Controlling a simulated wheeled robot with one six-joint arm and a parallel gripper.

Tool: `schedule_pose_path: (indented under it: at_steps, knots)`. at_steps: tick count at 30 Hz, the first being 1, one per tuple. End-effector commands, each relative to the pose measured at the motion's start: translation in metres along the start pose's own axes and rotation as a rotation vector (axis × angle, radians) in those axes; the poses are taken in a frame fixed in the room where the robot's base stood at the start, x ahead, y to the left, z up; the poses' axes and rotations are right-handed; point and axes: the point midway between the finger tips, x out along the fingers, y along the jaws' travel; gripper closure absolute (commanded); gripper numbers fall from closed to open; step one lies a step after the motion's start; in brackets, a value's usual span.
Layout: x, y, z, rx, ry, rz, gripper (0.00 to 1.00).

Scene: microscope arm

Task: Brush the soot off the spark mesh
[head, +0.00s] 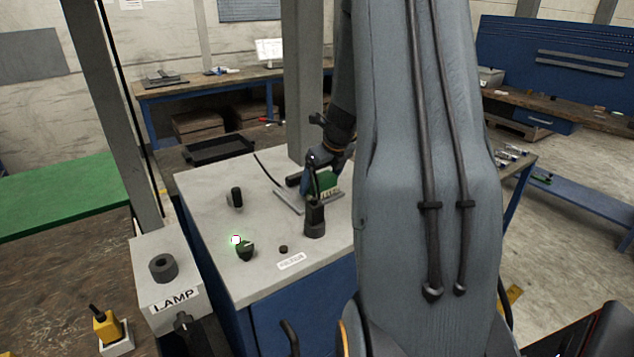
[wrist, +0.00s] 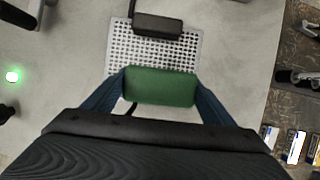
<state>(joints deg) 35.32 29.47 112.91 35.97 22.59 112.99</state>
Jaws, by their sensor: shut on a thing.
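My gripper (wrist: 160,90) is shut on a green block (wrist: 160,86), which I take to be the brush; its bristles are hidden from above. In the wrist view the block sits at the near edge of the spark mesh (wrist: 126,52), a pale plate with rows of dark holes. I cannot tell if the bristles touch the mesh. A black block (wrist: 158,24) lies over the mesh's far edge. No soot stands out clearly on the visible mesh. In the head view my gripper (head: 322,172) and the green block (head: 328,184) are over the grey plate (head: 287,199), partly hidden by a black post.
The black post (head: 315,219) stands on the pale cabinet top (head: 210,215). Black knobs (head: 236,197) (head: 245,251) and a lit green lamp (head: 236,240) are to the left. A grey column (head: 301,80) rises behind. A box marked LAMP (head: 175,300) stands at the front left.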

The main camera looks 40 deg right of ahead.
Motion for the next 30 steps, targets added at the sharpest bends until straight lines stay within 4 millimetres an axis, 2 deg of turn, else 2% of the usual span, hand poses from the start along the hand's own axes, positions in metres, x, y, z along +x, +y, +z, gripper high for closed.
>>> schedule_pose_path:
  at_steps: [4, 14, 30]
  knots:
    - [-0.001, -0.01, 0.0, 0.005, -0.003, -0.005, 0.4]
    - [-0.002, -0.015, -0.001, 0.012, -0.006, -0.009, 0.4]
    - [0.001, 0.019, 0.001, -0.001, -0.002, -0.001, 0.4]
